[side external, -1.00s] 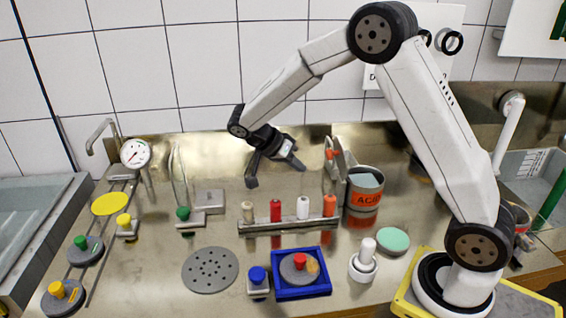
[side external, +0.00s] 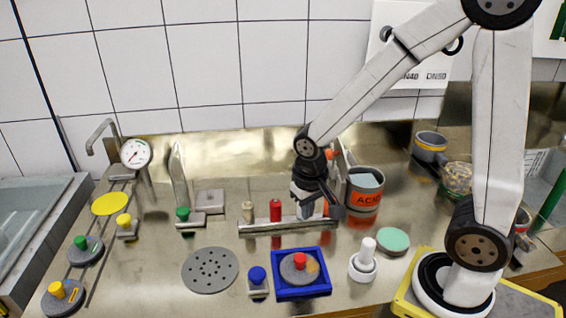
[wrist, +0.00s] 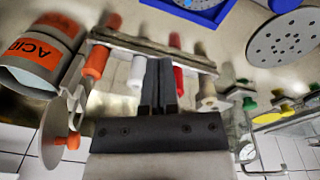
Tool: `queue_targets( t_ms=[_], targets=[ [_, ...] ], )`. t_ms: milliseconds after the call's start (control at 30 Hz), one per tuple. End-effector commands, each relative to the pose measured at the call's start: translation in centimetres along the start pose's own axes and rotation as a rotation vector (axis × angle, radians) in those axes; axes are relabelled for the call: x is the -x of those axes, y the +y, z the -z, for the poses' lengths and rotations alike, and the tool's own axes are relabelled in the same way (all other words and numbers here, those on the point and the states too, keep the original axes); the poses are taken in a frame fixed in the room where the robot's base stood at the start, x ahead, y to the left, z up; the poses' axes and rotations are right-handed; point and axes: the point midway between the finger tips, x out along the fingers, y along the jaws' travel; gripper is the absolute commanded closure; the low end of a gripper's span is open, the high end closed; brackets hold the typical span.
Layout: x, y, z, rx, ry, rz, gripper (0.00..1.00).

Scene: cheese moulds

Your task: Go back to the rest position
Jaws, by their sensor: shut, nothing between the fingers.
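My gripper (side external: 336,211) is shut and empty. In the side view it hangs pointing down over the rack (side external: 262,230) of coloured handles, on the left of the ACID pot, and hides the rack's right part. In the wrist view my gripper's fingers (wrist: 160,64) lie together with nothing between them. They show in front of the rack (wrist: 130,44), between the white handle (wrist: 135,72) and the red handle (wrist: 178,76). Whether the fingers touch the rack I cannot tell.
The ACID pot (side external: 366,203) stands close right of my gripper. In front are the blue tray (side external: 302,293) with a weight, a white stamp (side external: 363,264) and a green disc (side external: 393,241). A perforated plate (side external: 210,271) lies left. Space above the bench is open.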

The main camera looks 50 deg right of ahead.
Motion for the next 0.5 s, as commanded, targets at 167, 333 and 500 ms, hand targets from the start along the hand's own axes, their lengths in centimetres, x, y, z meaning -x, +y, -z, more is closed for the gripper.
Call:
queue_targets(
  t_ms=[167, 333, 500],
  targets=[
    [0.0, -0.3, -1.7, 0.173, 0.085, 0.068, 1.00],
    [0.0, -0.4, -2.6, 0.277, 0.145, 0.095, 1.00],
    [0.0, -0.4, -2.9, 0.316, 0.168, 0.101, 1.00]
  ],
)
